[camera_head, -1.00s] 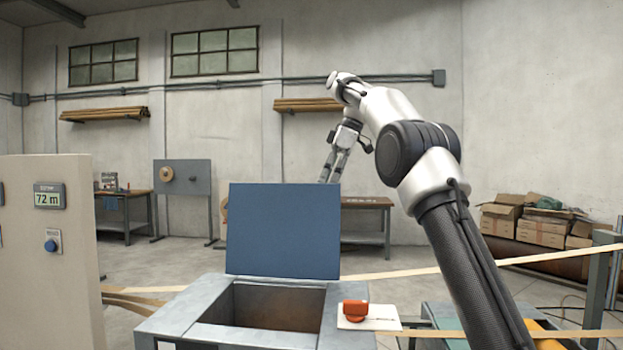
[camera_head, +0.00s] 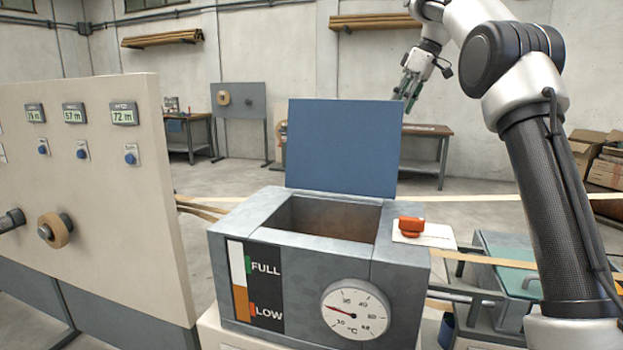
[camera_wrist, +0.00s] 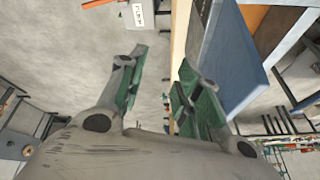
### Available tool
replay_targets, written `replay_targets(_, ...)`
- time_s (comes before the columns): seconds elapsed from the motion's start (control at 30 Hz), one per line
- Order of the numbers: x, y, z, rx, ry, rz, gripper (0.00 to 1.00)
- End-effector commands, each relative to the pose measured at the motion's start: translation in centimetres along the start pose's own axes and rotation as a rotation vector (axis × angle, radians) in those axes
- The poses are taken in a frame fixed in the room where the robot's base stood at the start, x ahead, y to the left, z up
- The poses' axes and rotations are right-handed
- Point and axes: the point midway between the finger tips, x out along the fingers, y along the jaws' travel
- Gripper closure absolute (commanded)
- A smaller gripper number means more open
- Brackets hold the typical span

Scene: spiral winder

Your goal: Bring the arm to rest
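My arm rises at the right of the head view and bends over at the top, its upper joint cut off by the frame. My gripper (camera_head: 411,88) hangs in the air behind and to the right of the raised blue lid (camera_head: 342,147), pointing down. In the wrist view my gripper (camera_wrist: 157,88) shows two green-padded fingers held apart, with nothing between them. The floor and a pale strip lie beyond the fingers, and the blue lid (camera_wrist: 235,60) is to their right.
A grey tank (camera_head: 300,262) with an open top, a level strip and a dial (camera_head: 355,309) stands in front. A beige panel (camera_head: 85,190) with displays fills the left. A workbench (camera_head: 430,131) stands behind.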

Motion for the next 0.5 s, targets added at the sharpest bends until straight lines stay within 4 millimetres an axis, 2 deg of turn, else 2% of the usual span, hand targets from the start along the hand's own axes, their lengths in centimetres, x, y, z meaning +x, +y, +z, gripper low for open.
replay_targets(0.03,2.2,0.7,0.9,0.081,-0.022,-0.006,0.66)
replay_targets(0.1,3.8,1.1,2.2,0.19,-0.041,0.01,0.66)
replay_targets(0.23,5.4,0.4,5.2,0.368,-0.07,0.053,0.66)
replay_targets(0.37,6.1,-1.7,9.2,0.529,-0.092,0.109,0.66)
replay_targets(0.5,6.3,-5.2,14.2,0.666,-0.103,0.175,0.66)
